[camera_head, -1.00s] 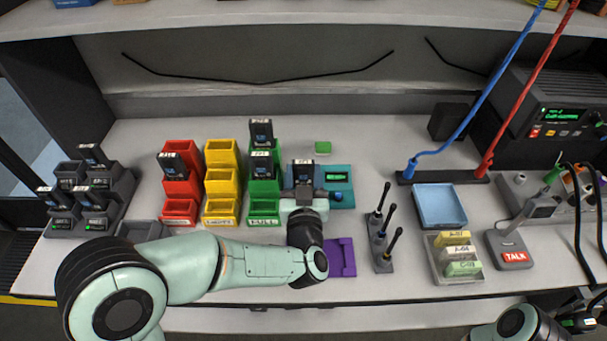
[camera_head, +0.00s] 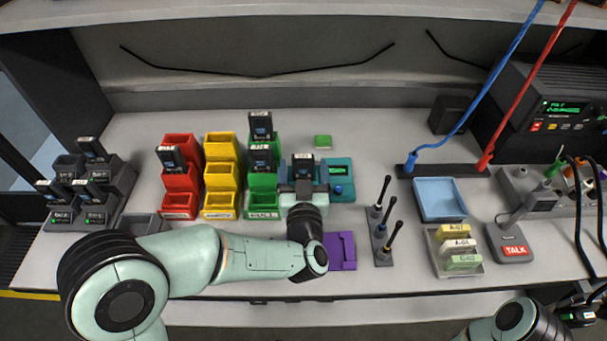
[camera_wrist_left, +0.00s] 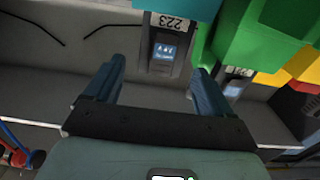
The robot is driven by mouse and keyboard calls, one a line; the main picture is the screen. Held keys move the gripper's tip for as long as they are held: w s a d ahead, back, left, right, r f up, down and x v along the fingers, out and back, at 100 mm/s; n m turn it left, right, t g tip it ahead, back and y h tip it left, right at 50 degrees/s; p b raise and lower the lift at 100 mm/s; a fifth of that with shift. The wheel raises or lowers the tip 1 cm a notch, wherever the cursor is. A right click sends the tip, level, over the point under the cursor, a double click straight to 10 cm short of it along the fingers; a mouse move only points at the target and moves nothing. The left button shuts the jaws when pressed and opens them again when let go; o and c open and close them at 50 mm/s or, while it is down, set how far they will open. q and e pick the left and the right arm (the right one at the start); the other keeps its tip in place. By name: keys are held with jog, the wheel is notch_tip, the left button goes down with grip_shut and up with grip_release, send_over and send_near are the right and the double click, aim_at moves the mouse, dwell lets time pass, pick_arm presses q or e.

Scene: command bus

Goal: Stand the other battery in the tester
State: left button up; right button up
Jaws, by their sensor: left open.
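A dark battery (camera_head: 303,170) with a white top label stands upright at the left part of the teal tester (camera_head: 341,170). In the left wrist view this battery (camera_wrist_left: 165,50) shows the label 223 and a lit screen. My left gripper (camera_head: 303,187) is at the tester, in front of the battery. In the left wrist view the gripper (camera_wrist_left: 157,80) is open, with one finger either side of the battery and gaps between. The battery's base is hidden in the head view. Other batteries stand in a red bin (camera_head: 172,157) and the green bins (camera_head: 260,126).
A charging rack (camera_head: 118,183) with several batteries stands at far left. Yellow bins (camera_head: 220,178) sit between the red and green ones. A purple holder (camera_head: 340,251), an antenna stand (camera_head: 381,250) and a blue tray (camera_head: 440,199) lie to the right. The front table strip is mostly clear.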

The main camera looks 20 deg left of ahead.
pick_arm(q)
jog(key=v, duration=1.3)
jog(key=shift+s, duration=0.2)
